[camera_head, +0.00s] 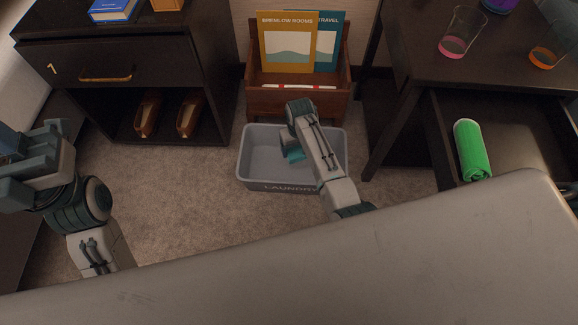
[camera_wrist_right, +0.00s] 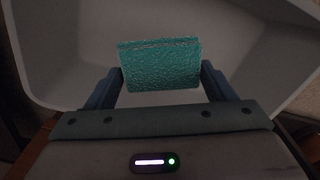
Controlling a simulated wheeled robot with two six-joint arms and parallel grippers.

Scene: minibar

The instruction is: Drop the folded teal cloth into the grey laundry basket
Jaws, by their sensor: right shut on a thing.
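The grey laundry basket (camera_head: 256,172) stands on the carpet in the middle of the head view, with "LAUNDRY" on its front wall. My right arm reaches over it. My right gripper (camera_head: 291,152) is over the basket's opening, largely hidden by its own wrist. In the right wrist view the right gripper (camera_wrist_right: 162,88) is shut on the folded teal cloth (camera_wrist_right: 160,64), with the basket's pale interior (camera_wrist_right: 75,50) behind it. A bit of the cloth (camera_head: 294,155) also shows in the head view. My left gripper (camera_head: 30,165) is at the left edge; its fingers are unclear.
A wooden magazine rack (camera_head: 282,100) stands right behind the basket. A dark cabinet (camera_head: 120,60) with slippers (camera_head: 189,117) on its lower shelf is at left. At right, a dark desk (camera_head: 410,60) holds glasses; its open drawer (camera_head: 510,140) contains a rolled green towel (camera_head: 471,150).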

